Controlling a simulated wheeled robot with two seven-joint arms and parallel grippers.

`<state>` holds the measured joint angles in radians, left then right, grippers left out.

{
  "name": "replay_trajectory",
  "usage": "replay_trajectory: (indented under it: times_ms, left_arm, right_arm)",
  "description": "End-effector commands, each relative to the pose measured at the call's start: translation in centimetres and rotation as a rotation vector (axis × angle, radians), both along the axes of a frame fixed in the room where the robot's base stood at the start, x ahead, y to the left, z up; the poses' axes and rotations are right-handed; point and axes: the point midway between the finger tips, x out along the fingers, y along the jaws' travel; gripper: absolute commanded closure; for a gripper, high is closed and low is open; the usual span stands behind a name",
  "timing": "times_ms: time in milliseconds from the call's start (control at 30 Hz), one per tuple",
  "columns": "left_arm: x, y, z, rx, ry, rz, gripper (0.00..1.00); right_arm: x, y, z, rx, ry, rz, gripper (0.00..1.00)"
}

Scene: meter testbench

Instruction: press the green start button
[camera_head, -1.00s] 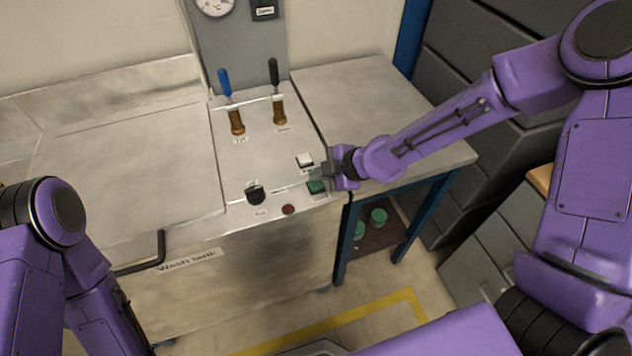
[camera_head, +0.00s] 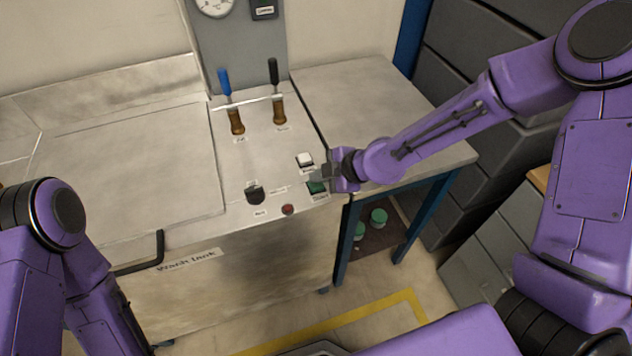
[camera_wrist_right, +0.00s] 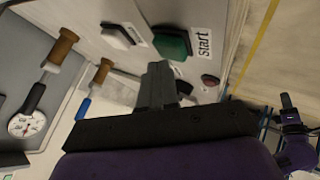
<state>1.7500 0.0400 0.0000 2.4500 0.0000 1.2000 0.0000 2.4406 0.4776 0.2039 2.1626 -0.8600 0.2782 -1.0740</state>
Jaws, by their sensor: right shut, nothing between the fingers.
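The green start button (camera_head: 316,187) sits near the front right of the wash tank's panel. It also shows in the right wrist view (camera_wrist_right: 172,43), beside its "start" label. My right gripper (camera_head: 322,173) is shut and empty, with its fingertips right over the green button's back edge in the head view. In the right wrist view the closed fingers (camera_wrist_right: 158,75) point at the button and end just short of it in the picture. I cannot tell whether they touch it. Of my left arm only purple links show in the head view; its gripper is out of sight.
A white button (camera_head: 305,159) lies just behind the green one. A black knob (camera_head: 255,195) and a dark red button (camera_head: 288,209) are to its left. Two levers, blue (camera_head: 225,85) and black (camera_head: 274,72), stand behind. A side table (camera_head: 360,95) is at the right.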

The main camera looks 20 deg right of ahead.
Motion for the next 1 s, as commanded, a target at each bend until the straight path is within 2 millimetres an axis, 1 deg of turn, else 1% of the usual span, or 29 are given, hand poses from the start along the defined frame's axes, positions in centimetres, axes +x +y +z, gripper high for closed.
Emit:
replay_trajectory:
  times_ms: [767, 1000]
  left_arm:
    - [0.00, 0.00, -0.63, 0.000, 0.000, 0.000, 1.00]
    - [0.00, 0.00, -0.55, 0.000, 0.000, 0.000, 1.00]
  right_arm:
    - [0.00, 0.00, -0.92, 0.000, 0.000, 0.000, 1.00]
    - [-0.01, -0.01, -0.86, 0.000, 0.000, 0.000, 1.00]
